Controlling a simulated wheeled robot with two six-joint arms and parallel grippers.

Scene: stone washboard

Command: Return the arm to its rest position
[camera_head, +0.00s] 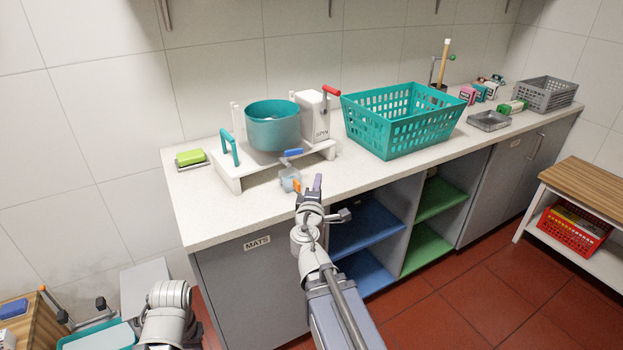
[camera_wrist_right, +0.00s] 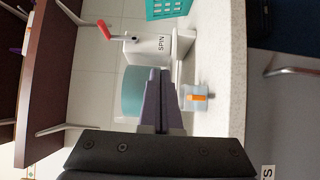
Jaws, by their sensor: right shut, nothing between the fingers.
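My right arm reaches in from the bottom of the head view, up to the front edge of the counter. Its gripper (camera_head: 316,184) is shut and empty, above the counter's front edge. In the right wrist view the purple-grey fingers (camera_wrist_right: 158,102) are pressed together with nothing between them. A small clear cup (camera_head: 289,182) with something orange at it stands just left of the gripper on the counter. Part of my left arm (camera_head: 165,318) shows at the bottom left; its gripper is out of the picture.
A white spinner stand with a teal tub (camera_head: 272,125) is behind the gripper, with a red-handled crank. A teal basket (camera_head: 402,150) stands to its right. Open shelves with blue (camera_head: 365,228) and green boards lie under the counter (camera_head: 215,215).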

